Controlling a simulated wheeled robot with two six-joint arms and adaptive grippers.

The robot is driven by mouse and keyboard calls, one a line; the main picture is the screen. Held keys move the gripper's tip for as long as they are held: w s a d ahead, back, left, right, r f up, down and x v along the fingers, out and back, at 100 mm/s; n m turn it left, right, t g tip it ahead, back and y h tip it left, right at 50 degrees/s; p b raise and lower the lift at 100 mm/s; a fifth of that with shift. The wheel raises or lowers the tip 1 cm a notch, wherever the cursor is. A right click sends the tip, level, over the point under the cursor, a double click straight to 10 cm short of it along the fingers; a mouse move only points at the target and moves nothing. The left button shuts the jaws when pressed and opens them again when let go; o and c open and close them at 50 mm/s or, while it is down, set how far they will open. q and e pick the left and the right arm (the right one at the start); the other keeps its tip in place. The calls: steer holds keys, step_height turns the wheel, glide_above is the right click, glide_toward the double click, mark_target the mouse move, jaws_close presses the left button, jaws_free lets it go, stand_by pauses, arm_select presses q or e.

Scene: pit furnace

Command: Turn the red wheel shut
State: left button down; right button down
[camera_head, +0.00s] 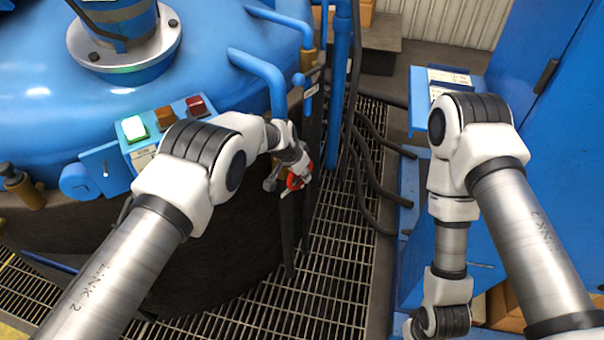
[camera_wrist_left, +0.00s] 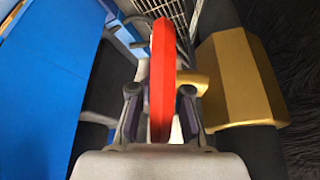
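The red wheel (camera_wrist_left: 161,80) shows edge-on in the left wrist view, standing between the two fingers of my left gripper (camera_wrist_left: 162,115). A narrow gap appears on each side of the wheel, so the fingers look open around it rather than pressed on it. A brass valve body (camera_wrist_left: 240,80) is right of the wheel, joined by a short brass stem. In the head view the red wheel (camera_head: 298,178) is a small red patch by the furnace side, partly hidden by my left gripper (camera_head: 289,182). My right arm hangs down at the right; its gripper is out of the picture.
The blue furnace (camera_head: 60,75) fills the left, with a button box (camera_head: 165,125) showing a lit green button. Blue pipes (camera_head: 341,90) and dark hoses (camera_head: 372,170) run beside the wheel. A blue cabinet (camera_head: 545,130) stands right. Grating floor (camera_head: 320,290) lies below.

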arm_select(q)
steer(key=shift+d+f+g+y+b, duration=0.15)
steer(key=shift+f+g+y+b, duration=0.15)
steer(key=shift+g+y+b, duration=0.45)
steer(key=shift+b, duration=0.65)
steer(key=shift+s+r+g+y, duration=0.1)
steer(key=shift+r+g+y, duration=0.1)
steer(key=shift+g+y, duration=0.05)
steer(key=c, duration=1.1)
jaws_free()
steer(key=shift+r, duration=0.1)
